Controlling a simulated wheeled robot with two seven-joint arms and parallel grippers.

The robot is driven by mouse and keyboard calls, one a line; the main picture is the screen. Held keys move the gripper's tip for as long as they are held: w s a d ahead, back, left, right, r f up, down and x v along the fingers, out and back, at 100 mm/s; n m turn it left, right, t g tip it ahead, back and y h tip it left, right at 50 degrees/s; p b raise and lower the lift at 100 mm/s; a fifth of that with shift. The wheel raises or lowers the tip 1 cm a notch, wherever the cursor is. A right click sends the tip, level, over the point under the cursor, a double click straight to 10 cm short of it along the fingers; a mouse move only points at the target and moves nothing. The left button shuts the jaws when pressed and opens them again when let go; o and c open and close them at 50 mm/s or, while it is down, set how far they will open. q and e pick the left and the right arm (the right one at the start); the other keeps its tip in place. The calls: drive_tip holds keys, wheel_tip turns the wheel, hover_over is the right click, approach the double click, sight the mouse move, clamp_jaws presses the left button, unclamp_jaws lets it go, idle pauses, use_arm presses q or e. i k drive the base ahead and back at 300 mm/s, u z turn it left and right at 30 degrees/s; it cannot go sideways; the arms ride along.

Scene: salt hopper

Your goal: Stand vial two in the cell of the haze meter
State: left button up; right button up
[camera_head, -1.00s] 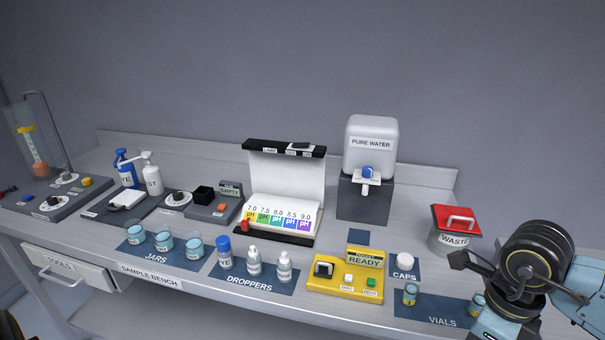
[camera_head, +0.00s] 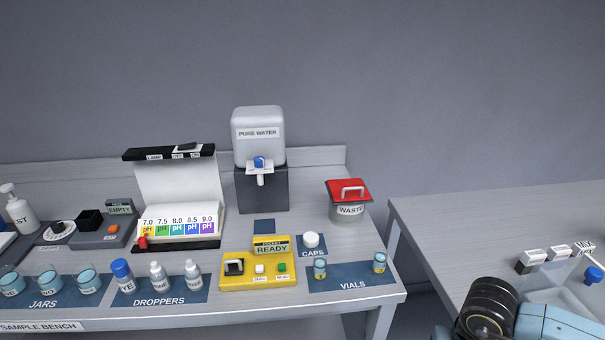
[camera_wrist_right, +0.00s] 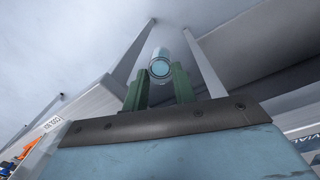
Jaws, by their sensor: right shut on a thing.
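In the right wrist view my right gripper (camera_wrist_right: 160,82) is shut on a small clear vial (camera_wrist_right: 160,60) with a pale blue-teal round end; its number is not readable. In the head view only my right arm shows, at the lower right; its gripper is out of frame. Two other vials, one left (camera_head: 320,269) and one right (camera_head: 380,263), stand on the blue VIALS mat (camera_head: 350,284). A grey instrument (camera_head: 105,232) with a black block and an EMPTY display stands at the left. I cannot tell if it is the haze meter. My left gripper is not in view.
A yellow POCKET unit (camera_head: 258,281) reading READY stands left of the vials. A white cap (camera_head: 311,240), WASTE bin (camera_head: 348,209) and water dispenser (camera_head: 259,190) are behind. Droppers and jars line the front left. A gap separates a second bench (camera_head: 450,220) at right.

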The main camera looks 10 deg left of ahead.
sight(92, 227)
drive_tip(key=z, duration=1.65)
drive_tip(key=k, duration=2.05)
drive_tip(key=u, duration=2.55)
drive_tip(key=i, duration=0.2)
drive_tip(key=u, duration=0.2)
